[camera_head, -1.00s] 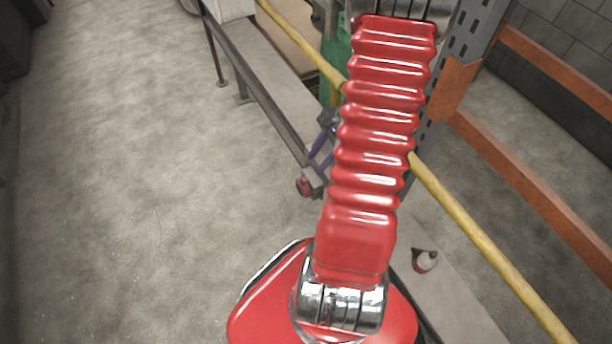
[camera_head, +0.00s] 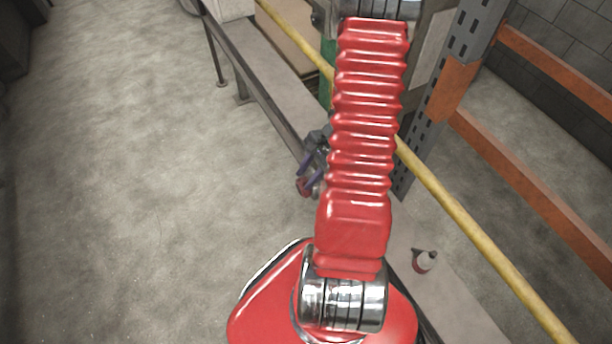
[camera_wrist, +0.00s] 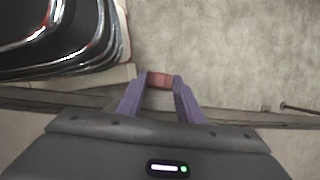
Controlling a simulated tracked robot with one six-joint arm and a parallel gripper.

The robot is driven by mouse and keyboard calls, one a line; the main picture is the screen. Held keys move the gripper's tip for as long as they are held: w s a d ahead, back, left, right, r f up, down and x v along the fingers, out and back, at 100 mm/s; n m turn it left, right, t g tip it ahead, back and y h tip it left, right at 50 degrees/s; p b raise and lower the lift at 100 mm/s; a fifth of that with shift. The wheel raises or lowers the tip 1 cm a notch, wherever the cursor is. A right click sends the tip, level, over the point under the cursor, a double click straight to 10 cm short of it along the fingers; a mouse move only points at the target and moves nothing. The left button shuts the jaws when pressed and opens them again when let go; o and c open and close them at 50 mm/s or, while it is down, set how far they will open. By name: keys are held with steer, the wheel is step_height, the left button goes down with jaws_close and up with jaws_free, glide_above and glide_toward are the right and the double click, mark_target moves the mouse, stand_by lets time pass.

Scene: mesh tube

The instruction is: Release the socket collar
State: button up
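A small red part (camera_head: 303,187), which I take to be the socket collar, sits at the left edge of the long grey bench. In the wrist view it shows as a red block (camera_wrist: 160,79) between the fingertips. My gripper (camera_head: 308,172) has purple fingers and reaches down to the red part. In the wrist view my gripper (camera_wrist: 160,82) has its fingers apart, one on each side of the red part. Whether they touch it cannot be told. My red ribbed arm hides part of the bench near the gripper.
The grey bench (camera_head: 263,78) runs diagonally. A yellow pipe (camera_head: 465,212) crosses above it. A small red and grey item (camera_head: 424,261) stands on its near part. An orange and grey rack (camera_head: 450,90) stands at the right. The floor (camera_head: 130,170) at the left is clear.

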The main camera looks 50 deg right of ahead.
steer(key=shift+c, duration=0.4)
jaws_close()
steer(key=shift+w, duration=0.25)
steer(key=shift+w+d+g, duration=0.15)
steer(key=shift+w+g, duration=0.2)
steer(key=shift+g, duration=0.35)
steer(key=shift+r, duration=0.1)
steer(key=shift+o, duration=0.4)
jaws_free()
steer(key=shift+r, duration=0.1)
steer(key=v, duration=1.3)
steer(key=shift+d, duration=0.4)
